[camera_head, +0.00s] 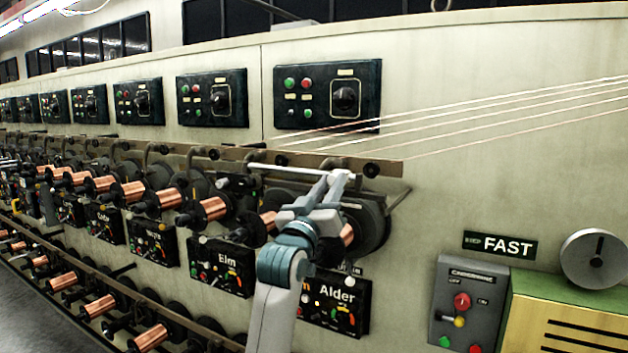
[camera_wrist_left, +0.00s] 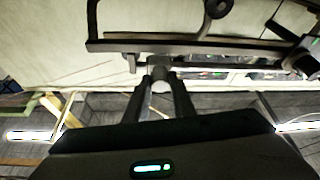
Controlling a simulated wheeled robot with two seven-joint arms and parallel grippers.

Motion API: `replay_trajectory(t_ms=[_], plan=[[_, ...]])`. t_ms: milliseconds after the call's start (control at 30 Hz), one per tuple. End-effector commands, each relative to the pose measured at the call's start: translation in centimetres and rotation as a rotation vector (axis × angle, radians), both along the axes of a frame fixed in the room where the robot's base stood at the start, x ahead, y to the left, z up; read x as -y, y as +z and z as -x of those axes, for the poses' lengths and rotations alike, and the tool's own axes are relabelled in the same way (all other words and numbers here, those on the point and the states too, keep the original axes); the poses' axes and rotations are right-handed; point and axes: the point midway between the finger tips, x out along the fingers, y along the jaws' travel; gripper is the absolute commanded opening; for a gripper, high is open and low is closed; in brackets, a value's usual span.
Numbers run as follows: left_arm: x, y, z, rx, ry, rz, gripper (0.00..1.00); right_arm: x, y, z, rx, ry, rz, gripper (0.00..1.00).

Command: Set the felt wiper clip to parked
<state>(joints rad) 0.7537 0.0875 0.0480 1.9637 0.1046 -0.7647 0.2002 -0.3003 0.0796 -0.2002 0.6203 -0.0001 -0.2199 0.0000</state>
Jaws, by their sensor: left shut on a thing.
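My left gripper (camera_head: 337,180) reaches up to the rail above the spools near the Alder panel (camera_head: 335,303). In the left wrist view its two fingers (camera_wrist_left: 161,80) are closed on a small grey block (camera_wrist_left: 159,66) just below a dark bar. This block appears to be the felt wiper clip; its felt and any position marks cannot be made out. In the head view the clip is hidden by the gripper. My right gripper is not in view.
A long rail (camera_head: 240,156) runs above several copper spools (camera_head: 213,208). Pale wires (camera_head: 480,112) stretch from the rail to the right. The Elm panel (camera_head: 222,267) is left of my arm. A grey control box (camera_head: 467,305) stands at the lower right.

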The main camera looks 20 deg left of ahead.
Motion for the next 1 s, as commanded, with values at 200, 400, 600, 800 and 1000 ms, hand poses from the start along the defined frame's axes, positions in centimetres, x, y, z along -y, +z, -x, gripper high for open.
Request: replay_trajectory(t_ms=[200, 400, 600, 800, 1000], plan=[[0.53, -0.13, 0.00, -0.001, -0.004, -0.002, 0.00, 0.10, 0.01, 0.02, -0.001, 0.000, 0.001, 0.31], [0.55, -0.17, -0.02, -0.002, -0.005, -0.001, 0.31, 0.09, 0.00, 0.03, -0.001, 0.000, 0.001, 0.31], [0.45, -0.08, 0.00, -0.001, -0.004, -0.002, 0.31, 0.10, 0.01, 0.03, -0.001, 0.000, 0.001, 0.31], [0.39, -0.02, 0.01, 0.001, -0.003, -0.001, 0.31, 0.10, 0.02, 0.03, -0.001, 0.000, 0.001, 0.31], [0.36, -0.10, 0.14, 0.001, -0.002, -0.002, 0.31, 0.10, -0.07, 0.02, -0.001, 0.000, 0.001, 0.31]])
